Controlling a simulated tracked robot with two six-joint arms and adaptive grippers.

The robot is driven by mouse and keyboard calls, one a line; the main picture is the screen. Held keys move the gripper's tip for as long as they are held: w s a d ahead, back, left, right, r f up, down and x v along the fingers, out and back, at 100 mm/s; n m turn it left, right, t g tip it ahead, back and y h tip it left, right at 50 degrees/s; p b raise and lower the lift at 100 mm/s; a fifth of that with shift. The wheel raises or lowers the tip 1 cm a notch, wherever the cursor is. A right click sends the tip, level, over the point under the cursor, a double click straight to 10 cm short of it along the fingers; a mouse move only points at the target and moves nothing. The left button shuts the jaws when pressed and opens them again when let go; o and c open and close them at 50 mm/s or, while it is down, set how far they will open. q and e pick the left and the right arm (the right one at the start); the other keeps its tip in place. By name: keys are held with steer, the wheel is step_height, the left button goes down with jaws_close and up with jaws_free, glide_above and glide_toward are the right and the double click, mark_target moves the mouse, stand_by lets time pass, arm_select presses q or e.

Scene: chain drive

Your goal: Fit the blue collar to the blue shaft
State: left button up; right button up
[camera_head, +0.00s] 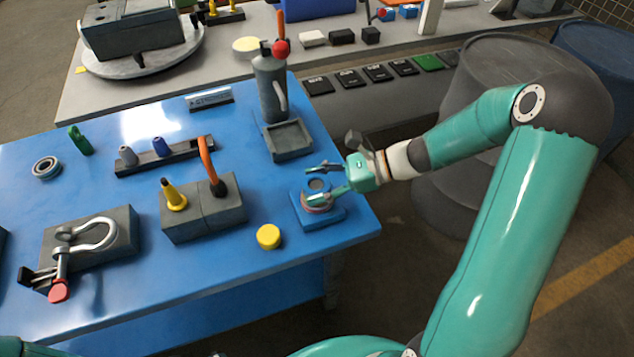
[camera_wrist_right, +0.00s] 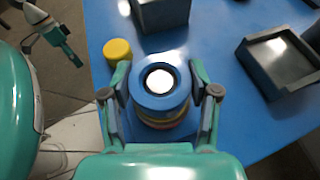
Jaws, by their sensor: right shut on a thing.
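My right gripper (camera_head: 322,182) reaches in from the right over a blue square block (camera_head: 336,218) near the table's right edge. In the wrist view its two fingers (camera_wrist_right: 161,92) are shut on a blue collar (camera_wrist_right: 153,98), one on each side. The collar is a thick ring with a dark inner rim and a bright round centre. It sits above a banded yellow and reddish round part (camera_wrist_right: 165,124). I cannot tell whether a shaft fills the bore. A gripper, seemingly my left (camera_wrist_right: 68,47), shows small at the wrist view's upper left; its opening is unclear.
A yellow round cap (camera_head: 268,237) lies left of the block. A grey block (camera_head: 203,214) holds a yellow cone and an orange hook. A shackle (camera_head: 92,240) rests on a dark block at left.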

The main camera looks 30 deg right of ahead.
steer(key=shift+f+b, duration=0.65)
steer(key=shift+f, duration=0.15)
steer(key=o, duration=1.6)
steer(key=v, duration=1.2)
steer(key=shift+f, duration=0.1)
